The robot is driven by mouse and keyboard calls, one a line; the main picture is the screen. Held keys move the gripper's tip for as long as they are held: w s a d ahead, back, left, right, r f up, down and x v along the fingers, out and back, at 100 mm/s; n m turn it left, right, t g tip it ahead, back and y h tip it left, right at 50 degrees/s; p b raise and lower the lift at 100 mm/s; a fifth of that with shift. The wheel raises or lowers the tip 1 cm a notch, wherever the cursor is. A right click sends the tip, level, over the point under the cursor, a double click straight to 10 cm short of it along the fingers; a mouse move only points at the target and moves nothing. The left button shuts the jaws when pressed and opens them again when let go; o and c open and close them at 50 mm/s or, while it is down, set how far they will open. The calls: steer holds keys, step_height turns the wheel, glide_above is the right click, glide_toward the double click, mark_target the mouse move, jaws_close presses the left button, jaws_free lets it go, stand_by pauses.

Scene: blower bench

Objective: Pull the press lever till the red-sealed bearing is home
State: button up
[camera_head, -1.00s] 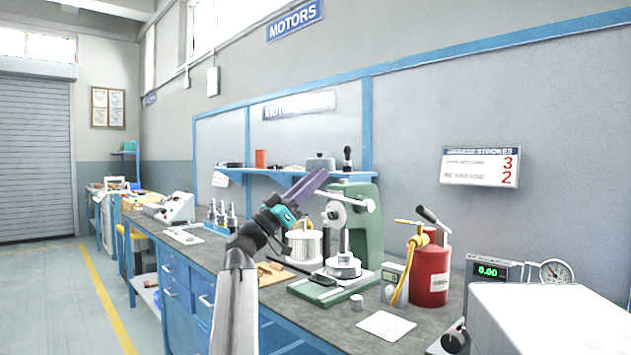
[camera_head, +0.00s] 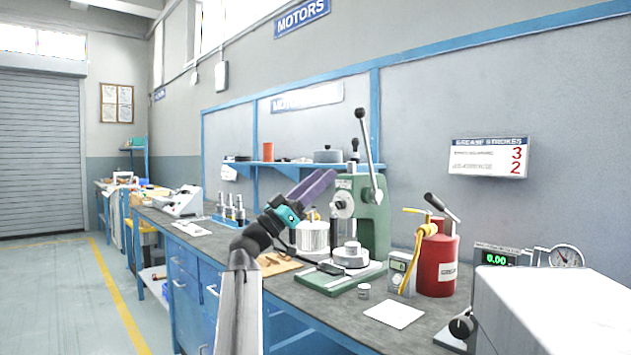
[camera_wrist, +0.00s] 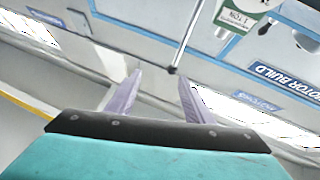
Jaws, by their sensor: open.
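The green arbor press (camera_head: 376,225) stands on the bench, and its "1 TON" label plate (camera_wrist: 237,18) shows in the wrist view. Its press lever (camera_head: 370,155) points up, leaning slightly left, with a black knob (camera_head: 360,113) at the top. In the wrist view the lever (camera_wrist: 188,38) ends in its knob (camera_wrist: 173,70) near the right fingertip. My gripper (camera_head: 332,175) is open and empty, below and left of the knob; its purple fingers (camera_wrist: 160,80) also show in the wrist view. Silvery round parts (camera_head: 350,258) sit under the ram. I cannot make out a red seal.
A red grease pump (camera_head: 437,265) and a small grey meter (camera_head: 401,272) stand right of the press. A white spool (camera_head: 312,237) stands left of it. A shelf (camera_head: 290,168) runs behind. A white box (camera_head: 545,310) fills the near right corner.

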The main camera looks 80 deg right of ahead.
steer(key=shift+a, duration=0.1)
steer(key=p+v, duration=0.2)
steer(key=v, duration=1.1)
steer(key=shift+w+a+f+p, duration=0.2)
steer(key=shift+w+p, duration=0.1)
